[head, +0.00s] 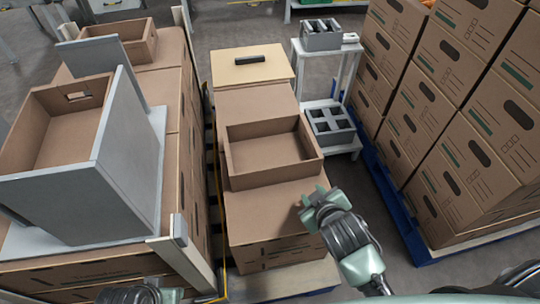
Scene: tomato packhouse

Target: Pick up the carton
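An open, empty brown carton (239,157) sits upright on a row of closed cartons in the middle of the head view. A second open carton (22,138) stands in a grey holder at the left, and a third (151,47) is behind it; I cannot tell which one the task means. My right gripper (308,207) is just in front of the middle open carton's near right corner, over the closed carton top. I see nothing held in it, and its finger gap is unclear. Only a piece of my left arm shows at the bottom left edge; its gripper is out of view.
Stacked printed cartons (463,140) stand on a blue pallet (393,205) at the right. A white stand (343,75) holds grey trays (322,40) behind the middle row. A dark bar (250,59) lies on a pale box (225,70). Grey floor shows between the rows.

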